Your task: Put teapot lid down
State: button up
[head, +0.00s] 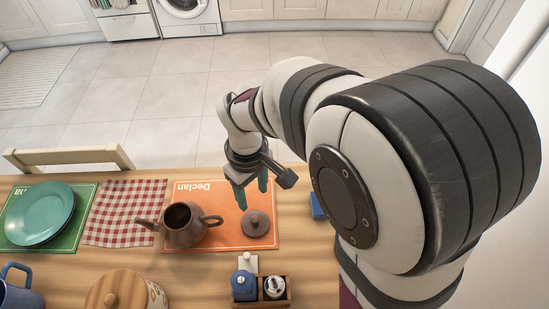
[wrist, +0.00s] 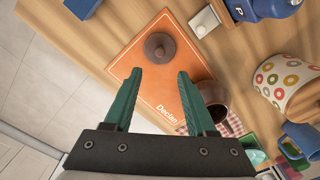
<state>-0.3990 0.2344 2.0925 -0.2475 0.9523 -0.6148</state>
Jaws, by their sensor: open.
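The brown teapot lid (head: 256,222) lies on the orange placemat (head: 208,232), right of the teapot, with its knob up. It also shows in the wrist view (wrist: 160,48), beyond the fingertips. The open brown teapot (head: 182,224) stands on the same mat, spout to the left and handle toward the lid. My gripper (head: 252,190) is open and empty, above the far edge of the mat and apart from the lid. Its green fingers (wrist: 160,75) are spread in the wrist view, and one partly covers the teapot (wrist: 214,96).
A wooden caddy (head: 260,288) with a blue and a white shaker stands in front of the mat. A blue block (head: 318,206) lies to the right. A lidded jar (head: 122,290) and teal plates (head: 40,215) are at left. A chair back (head: 70,155) rises beyond the far table edge.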

jog(key=s+d+r+m+y, duration=0.1)
jog(key=s+d+r+m, duration=0.2)
jog(key=s+m, duration=0.4)
jog(key=s+d+r+m, duration=0.4)
jog(key=s+d+m, duration=0.2)
jog(key=s, duration=0.4)
jog(key=shift+m+y, duration=0.4)
jog(key=shift+m, duration=0.2)
